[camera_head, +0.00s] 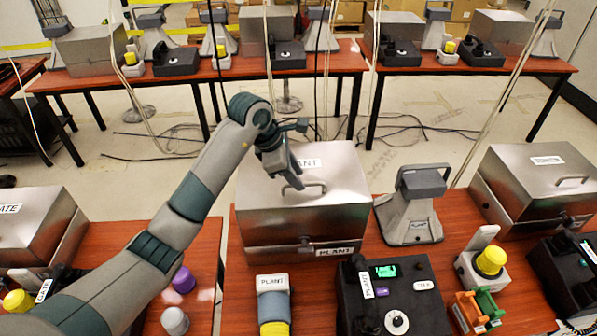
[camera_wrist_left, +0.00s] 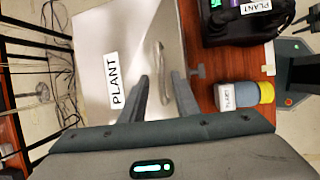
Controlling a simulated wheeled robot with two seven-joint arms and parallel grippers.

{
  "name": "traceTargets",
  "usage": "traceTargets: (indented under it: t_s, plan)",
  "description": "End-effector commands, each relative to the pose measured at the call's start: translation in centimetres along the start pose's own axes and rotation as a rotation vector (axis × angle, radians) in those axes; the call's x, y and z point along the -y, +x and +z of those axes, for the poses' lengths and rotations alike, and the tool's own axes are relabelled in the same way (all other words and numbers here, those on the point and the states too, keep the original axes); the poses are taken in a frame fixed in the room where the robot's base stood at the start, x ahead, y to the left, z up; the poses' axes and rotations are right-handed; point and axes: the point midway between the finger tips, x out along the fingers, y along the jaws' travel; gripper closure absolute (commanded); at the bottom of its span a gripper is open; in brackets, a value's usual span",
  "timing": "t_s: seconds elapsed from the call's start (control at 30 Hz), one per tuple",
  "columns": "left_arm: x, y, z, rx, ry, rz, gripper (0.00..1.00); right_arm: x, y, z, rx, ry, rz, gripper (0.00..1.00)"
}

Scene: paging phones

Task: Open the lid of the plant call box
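The plant call box (camera_head: 300,215) is a metal box on the red-brown table, with a PLANT label on its lid and another on its front. Its lid looks shut. A bar handle (camera_head: 305,187) stands on the lid, and it also shows in the left wrist view (camera_wrist_left: 160,62). My left gripper (camera_head: 284,180) is above the lid at the handle. In the left wrist view its two fingers (camera_wrist_left: 165,85) are apart, pointing at the handle; I cannot tell whether they touch it. My right gripper is not in view.
Another metal box (camera_head: 540,185) is at right. More tables with similar boxes stand behind.

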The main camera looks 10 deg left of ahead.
Motion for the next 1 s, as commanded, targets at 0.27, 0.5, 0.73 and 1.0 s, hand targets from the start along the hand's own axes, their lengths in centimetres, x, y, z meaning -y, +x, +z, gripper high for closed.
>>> traceTargets:
  t_s: [0.27,0.5,0.73,1.0]
  plan:
    - [0.0,1.7,0.0,0.0,0.001,0.001,0.71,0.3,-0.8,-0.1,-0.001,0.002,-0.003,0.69]
    - [0.0,1.9,0.0,0.0,0.001,0.001,0.71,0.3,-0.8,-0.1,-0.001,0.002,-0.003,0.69]
    - [0.0,1.8,0.0,0.0,0.001,0.001,1.0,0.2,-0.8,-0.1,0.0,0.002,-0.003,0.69]
    - [-0.1,1.8,0.0,0.0,0.001,0.002,1.0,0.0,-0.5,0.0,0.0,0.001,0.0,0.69]
